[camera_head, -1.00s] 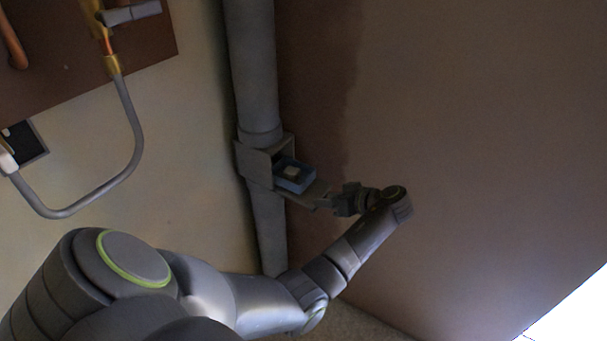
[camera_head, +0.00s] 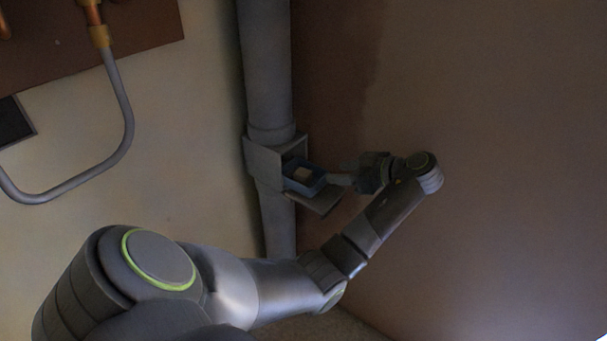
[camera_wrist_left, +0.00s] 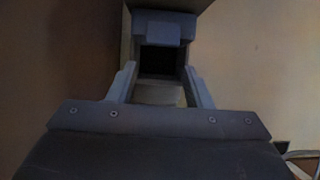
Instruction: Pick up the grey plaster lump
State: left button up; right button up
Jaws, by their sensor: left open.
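A small pale lump (camera_head: 303,174), which looks like the plaster lump, lies in a blue tray (camera_head: 318,185) at the open front of a grey box on the pipe. My left gripper (camera_head: 338,179) is at the right of the tray, its fingertips close to the tray's edge. In the left wrist view the two fingers of my left gripper (camera_wrist_left: 161,86) stand apart, facing a dark opening. A pale grey surface shows between them; I cannot tell whether it is the lump. Whether the fingers touch the tray is unclear. My right gripper is not in view.
The grey box (camera_head: 262,158) is fixed to a thick vertical pipe (camera_head: 265,65) in the wall corner. A flap (camera_head: 318,202) juts out below the tray. A bent grey hose (camera_head: 122,125) hangs on the left wall. The brown wall (camera_head: 500,120) at right is bare.

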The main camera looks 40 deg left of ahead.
aim_at(303, 172)
pick_arm(q)
jog(key=shift+b+x, duration=0.45)
jog(key=shift+x, duration=0.3)
jog(key=x, duration=0.4)
jog(key=shift+s, duration=0.1)
jog(key=shift+x, duration=3.05)
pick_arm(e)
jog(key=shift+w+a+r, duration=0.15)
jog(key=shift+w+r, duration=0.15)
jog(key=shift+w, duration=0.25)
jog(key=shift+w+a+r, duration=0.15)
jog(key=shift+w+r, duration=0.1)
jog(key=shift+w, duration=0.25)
pick_arm(q)
jog(key=shift+c, duration=0.3)
jog(key=c, duration=0.7)
